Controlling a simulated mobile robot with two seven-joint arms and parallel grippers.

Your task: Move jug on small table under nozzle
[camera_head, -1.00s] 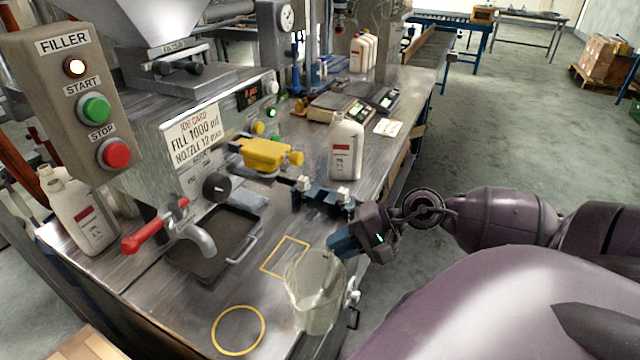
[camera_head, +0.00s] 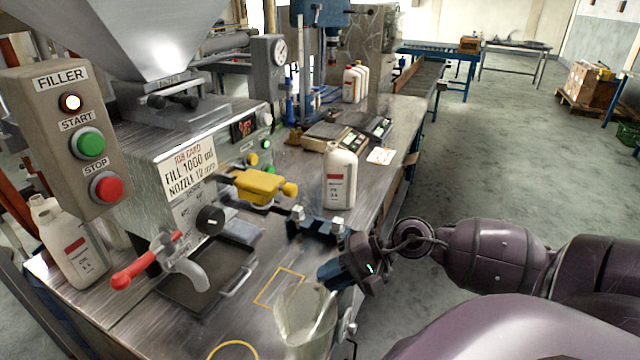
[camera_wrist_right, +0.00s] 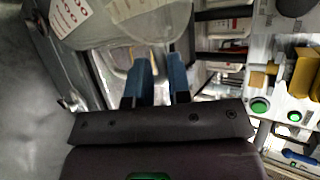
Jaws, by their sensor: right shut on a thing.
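The clear, translucent jug (camera_head: 302,322) is at the front edge of the metal worktop, just in front of the yellow square outline; its base is cut off by the picture edge. My right gripper (camera_head: 334,273) is shut on the jug at its right side, near the rim. Its blue fingers (camera_wrist_right: 157,82) also show in the right wrist view. The curved metal nozzle (camera_head: 193,272) with a red lever stands to the left, over a low dark tray (camera_head: 222,268) with a handle. The jug is apart from the nozzle, to its right. My left gripper is out of view.
A white bottle (camera_head: 340,178) stands behind the jug, near a blue clamp fixture (camera_head: 317,228) and a yellow part (camera_head: 258,187). More white bottles (camera_head: 72,245) stand at the far left. The filler button box (camera_head: 75,140) hangs at upper left. Worktop between jug and tray is clear.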

